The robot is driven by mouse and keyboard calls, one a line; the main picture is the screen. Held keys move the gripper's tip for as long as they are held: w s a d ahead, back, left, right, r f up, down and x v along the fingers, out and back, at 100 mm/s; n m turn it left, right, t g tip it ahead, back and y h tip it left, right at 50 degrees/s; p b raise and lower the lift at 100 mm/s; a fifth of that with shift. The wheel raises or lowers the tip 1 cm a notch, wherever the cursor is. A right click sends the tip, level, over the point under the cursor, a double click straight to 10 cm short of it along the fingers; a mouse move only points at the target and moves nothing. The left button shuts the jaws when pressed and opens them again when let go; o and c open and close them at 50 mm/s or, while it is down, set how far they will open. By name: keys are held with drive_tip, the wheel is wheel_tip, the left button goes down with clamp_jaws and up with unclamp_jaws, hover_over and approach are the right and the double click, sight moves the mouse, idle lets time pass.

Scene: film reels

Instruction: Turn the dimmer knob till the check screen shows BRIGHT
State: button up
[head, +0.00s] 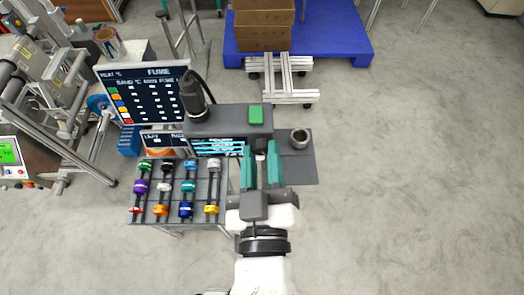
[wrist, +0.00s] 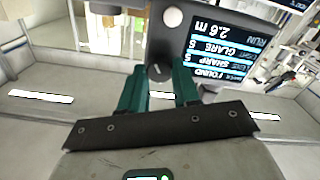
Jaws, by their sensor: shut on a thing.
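My gripper (head: 260,151) has its two teal fingers at the front of the dark grey machine. They are closed around the black dimmer knob (head: 260,143), one finger on each side. In the wrist view the knob (wrist: 159,72) sits between the fingertips, with a thin pale mark on its face. The check screen (head: 217,146) is just left of my gripper. In the wrist view the screen (wrist: 222,48) is upside down, with lines reading about FOUND, SHARP 5, GLARE 6 and 2.6 m. I cannot make out the word BRIGHT on it.
A green button (head: 255,115) sits on the machine top beside a black upright cylinder (head: 197,97). A rack of coloured reels (head: 173,187) is at left, below a FUME board (head: 146,92). Floor at right is clear.

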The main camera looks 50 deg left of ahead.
drive_tip(key=shift+n+p, duration=0.9)
drive_tip(key=shift+n, duration=1.3)
drive_tip(key=o, duration=1.1)
drive_tip(key=shift+c, duration=0.2)
drive_tip(key=shift+s, duration=0.1)
drive_tip(key=b+v, duration=0.2)
drive_tip(key=v, duration=0.8)
drive_tip(key=shift+s+d, duration=0.25)
